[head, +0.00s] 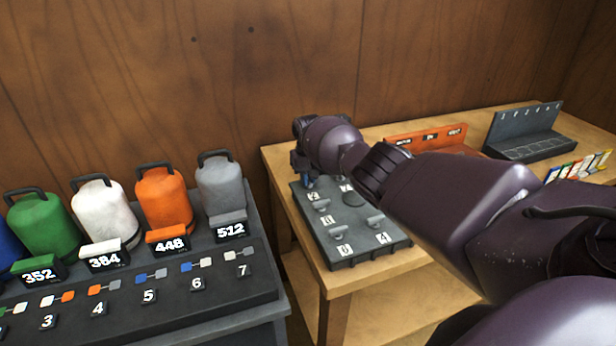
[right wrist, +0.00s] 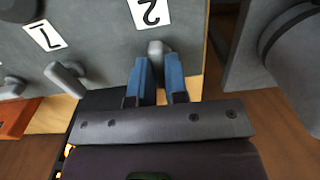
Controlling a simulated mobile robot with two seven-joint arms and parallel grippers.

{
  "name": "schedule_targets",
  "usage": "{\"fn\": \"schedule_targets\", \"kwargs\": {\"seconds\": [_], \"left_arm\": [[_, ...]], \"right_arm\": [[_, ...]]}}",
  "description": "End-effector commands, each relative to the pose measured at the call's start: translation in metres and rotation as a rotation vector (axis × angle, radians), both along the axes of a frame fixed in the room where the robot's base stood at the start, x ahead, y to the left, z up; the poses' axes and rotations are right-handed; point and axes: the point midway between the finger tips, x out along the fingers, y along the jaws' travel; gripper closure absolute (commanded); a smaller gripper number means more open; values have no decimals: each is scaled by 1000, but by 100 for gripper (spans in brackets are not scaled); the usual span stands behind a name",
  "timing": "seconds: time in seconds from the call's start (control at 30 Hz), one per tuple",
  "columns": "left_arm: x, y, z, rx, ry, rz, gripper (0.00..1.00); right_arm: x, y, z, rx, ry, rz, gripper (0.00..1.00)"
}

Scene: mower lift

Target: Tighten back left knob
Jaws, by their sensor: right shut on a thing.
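The dark grey panel (head: 360,258) lies on the wooden table, with several small grey knobs and white number labels on it. The back left knob (right wrist: 155,48) sits beside the label with a 2 in the right wrist view. My right gripper (head: 309,182) reaches over the panel's back left corner. Its blue fingers (right wrist: 156,80) are shut on that knob, one on each side. In the head view the gripper and wrist hide this knob. Another grey knob (right wrist: 66,76) stands near the label with a 1, apart from the fingers. My left gripper is not in view.
An orange rack (head: 405,139) and a dark grey tray (head: 525,132) stand farther right on the table (head: 298,233). The wooden wall is close behind.

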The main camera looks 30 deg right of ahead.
Motion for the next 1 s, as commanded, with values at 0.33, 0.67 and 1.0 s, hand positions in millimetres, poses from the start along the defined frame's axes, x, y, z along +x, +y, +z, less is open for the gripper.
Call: {"fn": "schedule_targets", "kwargs": {"seconds": [0.33,0.67,1.0], "left_arm": [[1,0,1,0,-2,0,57],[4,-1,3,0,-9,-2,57],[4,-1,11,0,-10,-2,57]], "right_arm": [[1,0,1,0,-2,-5,100],[0,0,0,0,-1,-3,61],[1,0,19,0,-3,-3,61]]}}
